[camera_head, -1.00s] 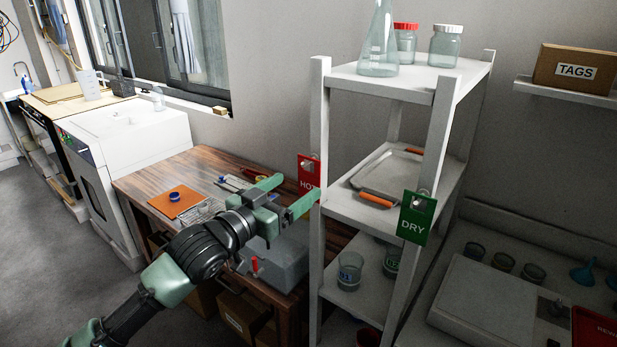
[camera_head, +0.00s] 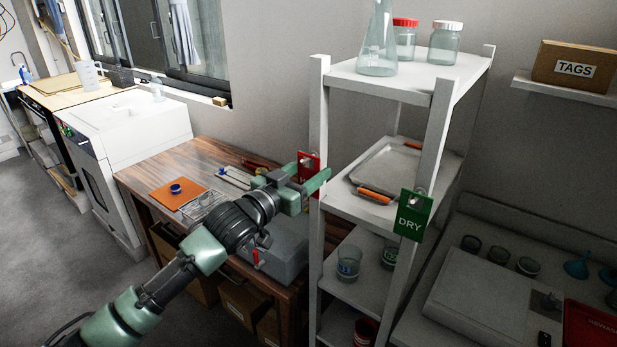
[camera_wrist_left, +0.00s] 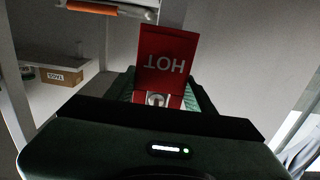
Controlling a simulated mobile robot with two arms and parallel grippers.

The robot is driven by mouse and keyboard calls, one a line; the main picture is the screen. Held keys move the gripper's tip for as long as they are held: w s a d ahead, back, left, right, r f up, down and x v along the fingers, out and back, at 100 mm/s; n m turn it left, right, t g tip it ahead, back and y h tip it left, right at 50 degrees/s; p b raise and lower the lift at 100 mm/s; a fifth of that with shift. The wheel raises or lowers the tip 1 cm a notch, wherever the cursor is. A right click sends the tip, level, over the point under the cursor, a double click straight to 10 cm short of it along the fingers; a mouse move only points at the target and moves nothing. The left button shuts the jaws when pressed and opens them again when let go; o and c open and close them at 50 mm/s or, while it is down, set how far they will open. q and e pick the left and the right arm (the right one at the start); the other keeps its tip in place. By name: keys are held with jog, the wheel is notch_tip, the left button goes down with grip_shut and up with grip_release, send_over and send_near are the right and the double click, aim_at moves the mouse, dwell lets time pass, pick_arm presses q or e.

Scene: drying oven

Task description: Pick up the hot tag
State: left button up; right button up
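The red hot tag (camera_head: 312,161) hangs on the left front post of the white shelf rack in the head view, partly hidden by my left gripper. In the left wrist view the hot tag (camera_wrist_left: 167,55) shows its word upside down, with a small metallic piece at its near end. My left gripper (camera_head: 304,177) is at the tag, its green fingers apart on either side of it. In the wrist view the fingers of my left gripper (camera_wrist_left: 163,92) also stand apart, with the tag between or just beyond them; contact cannot be told. My right gripper is not in view.
The shelf rack (camera_head: 408,91) carries glassware on top and a tray (camera_head: 388,168) with orange handles below. A green DRY tag (camera_head: 412,215) hangs on its right front post. A wooden bench (camera_head: 150,165) with a grey box (camera_head: 283,252) stands left of the rack.

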pick_arm(q)
jog(key=shift+r+b, duration=0.3)
jog(key=shift+r, duration=0.1)
jog(key=shift+r+b+v, duration=0.2)
jog(key=shift+b+v, duration=1.15)
jog(key=shift+v, duration=3.15)
jog(key=shift+r+b+v, duration=0.2)
jog(key=shift+b+v, duration=1.1)
jog(key=shift+v, duration=3.2)
